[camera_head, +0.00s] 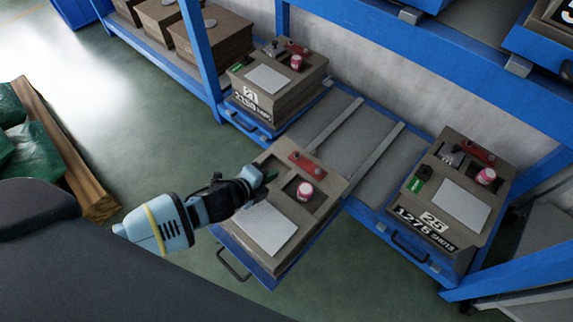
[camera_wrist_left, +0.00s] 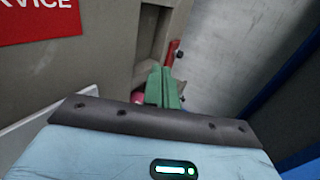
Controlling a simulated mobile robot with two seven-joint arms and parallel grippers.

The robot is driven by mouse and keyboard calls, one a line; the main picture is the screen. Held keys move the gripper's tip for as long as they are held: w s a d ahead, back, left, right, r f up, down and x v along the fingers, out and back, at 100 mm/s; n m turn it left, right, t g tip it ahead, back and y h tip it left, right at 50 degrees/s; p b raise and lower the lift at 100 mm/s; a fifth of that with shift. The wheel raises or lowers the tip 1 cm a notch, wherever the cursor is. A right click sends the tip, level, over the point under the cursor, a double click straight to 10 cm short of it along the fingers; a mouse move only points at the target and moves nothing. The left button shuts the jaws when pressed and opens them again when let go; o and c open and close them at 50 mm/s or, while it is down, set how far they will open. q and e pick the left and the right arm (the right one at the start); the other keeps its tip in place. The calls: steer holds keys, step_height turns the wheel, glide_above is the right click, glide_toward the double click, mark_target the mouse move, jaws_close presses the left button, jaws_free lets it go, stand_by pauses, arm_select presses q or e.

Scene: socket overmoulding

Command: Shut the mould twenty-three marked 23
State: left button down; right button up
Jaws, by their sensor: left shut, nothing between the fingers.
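The middle mould (camera_head: 305,222) sits between the moulds marked 21 and 25, on a blue pull-out tray (camera_head: 257,268) that sticks out from the rack. Its front number does not show, so I cannot read a 23. On its top are a white sheet (camera_head: 262,228), a red strip (camera_head: 307,165) and a red-and-white can (camera_head: 305,191). My left gripper (camera_head: 271,175) is shut and empty over the far left part of this mould. In the left wrist view its green fingertips (camera_wrist_left: 164,86) are together near the brown block; I cannot tell whether they touch it. My right gripper is out of view.
The mould marked 21 (camera_head: 280,107) stands behind, and the mould marked 25 (camera_head: 480,208) stands to the right. Blue rack posts (camera_head: 200,50) rise nearby. A wooden-edged pallet with green bags (camera_head: 20,140) lies at left. The floor between is clear.

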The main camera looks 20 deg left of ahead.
mark_target(294, 160)
arm_select(q)
steer(key=w, duration=0.1)
steer(key=w+d+f+b, duration=0.1)
steer(key=w, duration=0.1)
steer(key=w+b, duration=0.1)
steer(key=shift+w+d+f, duration=0.2)
steer(key=shift+w+d, duration=0.15)
steer(key=shift+d, duration=0.05)
steer(key=shift+w+d, duration=0.15)
steer(key=shift+w, duration=0.4)
steer(key=shift+r, duration=0.1)
